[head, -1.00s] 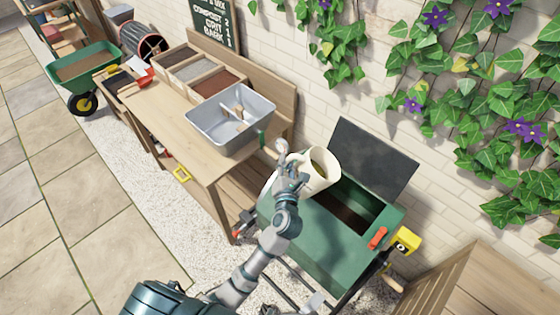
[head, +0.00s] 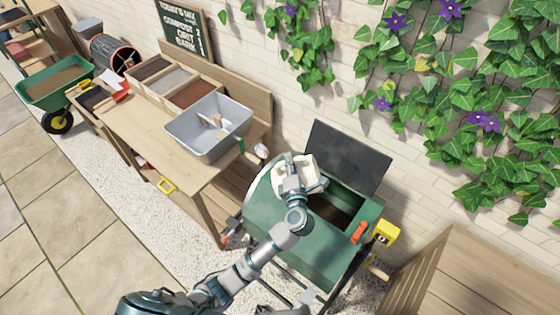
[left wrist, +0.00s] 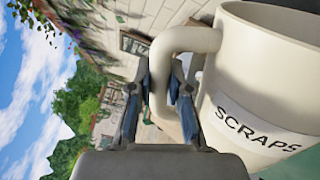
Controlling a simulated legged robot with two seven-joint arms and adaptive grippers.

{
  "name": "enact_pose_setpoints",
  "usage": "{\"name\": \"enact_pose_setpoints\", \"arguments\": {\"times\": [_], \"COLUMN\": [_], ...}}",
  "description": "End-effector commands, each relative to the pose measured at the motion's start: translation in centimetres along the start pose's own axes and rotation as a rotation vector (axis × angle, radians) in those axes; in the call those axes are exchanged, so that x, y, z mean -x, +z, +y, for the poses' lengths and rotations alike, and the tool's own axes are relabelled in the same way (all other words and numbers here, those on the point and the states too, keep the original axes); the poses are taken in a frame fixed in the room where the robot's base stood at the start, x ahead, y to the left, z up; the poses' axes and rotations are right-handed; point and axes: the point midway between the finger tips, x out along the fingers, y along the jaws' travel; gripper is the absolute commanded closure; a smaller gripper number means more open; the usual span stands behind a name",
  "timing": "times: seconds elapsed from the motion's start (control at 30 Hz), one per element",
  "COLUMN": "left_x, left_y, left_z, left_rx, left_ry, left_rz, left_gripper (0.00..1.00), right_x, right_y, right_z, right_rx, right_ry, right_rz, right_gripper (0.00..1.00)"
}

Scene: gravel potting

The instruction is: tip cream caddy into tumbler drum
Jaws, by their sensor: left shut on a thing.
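The cream caddy (head: 312,172) is in the air over the left end of the open hatch of the green tumbler drum (head: 280,228). It looks tilted, and my left gripper (head: 290,180) and wrist partly cover it. In the left wrist view the caddy (left wrist: 265,75) carries a "SCRAPS" label, and my left gripper (left wrist: 160,108) is shut on its loop handle (left wrist: 185,42). The caddy's contents are hidden. The drum's dark lid (head: 348,158) stands open against the wall side. The drum's inside is dark. My right gripper is not in view.
A potting bench (head: 140,125) with a grey tub (head: 190,142) stands left of the drum. A yellow part (head: 386,233) and a red-orange handle (head: 359,232) sit at the drum's right. A slatted wooden box (head: 480,270) is at lower right. Paving lies left.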

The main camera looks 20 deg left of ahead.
Motion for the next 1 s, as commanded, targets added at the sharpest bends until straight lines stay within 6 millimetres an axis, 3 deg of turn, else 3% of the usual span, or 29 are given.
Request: {"name": "enact_pose_setpoints", "arguments": {"times": [0.4,1.0], "left_x": [-0.2,0.0], "left_y": [3.8,9.4], "left_z": [-1.1,-3.6], "left_rx": [-0.240,-0.527], "left_ry": [0.003,0.003], "left_rz": [0.000,-0.003], "left_gripper": [1.00,1.00], "right_x": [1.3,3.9], "right_y": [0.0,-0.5], "right_z": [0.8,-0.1], "right_rx": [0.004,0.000], "right_ry": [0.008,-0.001], "right_rz": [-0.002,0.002], "right_gripper": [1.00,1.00]}}
